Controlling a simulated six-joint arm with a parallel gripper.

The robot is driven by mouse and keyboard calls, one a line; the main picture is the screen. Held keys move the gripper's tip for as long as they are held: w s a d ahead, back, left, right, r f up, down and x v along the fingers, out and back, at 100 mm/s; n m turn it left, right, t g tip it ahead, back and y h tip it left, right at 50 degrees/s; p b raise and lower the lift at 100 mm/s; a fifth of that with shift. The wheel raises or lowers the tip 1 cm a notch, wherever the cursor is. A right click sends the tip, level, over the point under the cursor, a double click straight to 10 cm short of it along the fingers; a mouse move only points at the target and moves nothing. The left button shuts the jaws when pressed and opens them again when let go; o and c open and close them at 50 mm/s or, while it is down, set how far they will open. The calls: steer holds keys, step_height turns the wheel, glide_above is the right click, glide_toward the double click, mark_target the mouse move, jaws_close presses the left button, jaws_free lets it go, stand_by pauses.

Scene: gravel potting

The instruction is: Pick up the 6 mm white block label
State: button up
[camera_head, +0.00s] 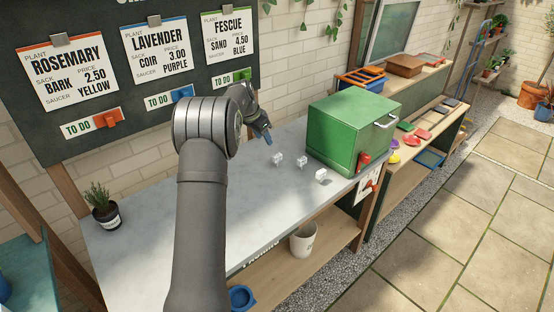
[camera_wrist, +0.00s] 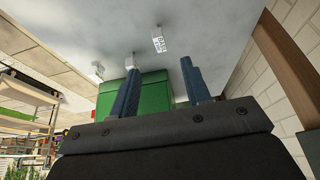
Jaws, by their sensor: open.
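Three small white blocks stand on the grey bench top (camera_head: 150,235): a left one (camera_head: 277,158), a middle one (camera_head: 302,161) and a right one (camera_head: 321,176) near the front edge. Their marks are too small to read in the head view, so I cannot tell which is the 6 mm one. My gripper (camera_head: 266,136) is above the bench, left of the blocks. In the wrist view my gripper (camera_wrist: 159,68) is open and empty, its blue-grey fingers apart. One block with dark lettering (camera_wrist: 158,40) shows beyond the fingertips; two others show farther left.
A green box (camera_head: 340,133) with a handle and a red knob stands right of the blocks. A potted plant (camera_head: 105,208) is at the bench's left end. A sign board (camera_head: 140,80) stands behind. The bench between plant and blocks looks clear.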

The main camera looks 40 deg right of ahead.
mark_target(274, 157)
steer(key=x, duration=1.5)
steer(key=shift+s+d+f, duration=0.1)
steer(key=shift+s+f, duration=0.1)
jaws_close()
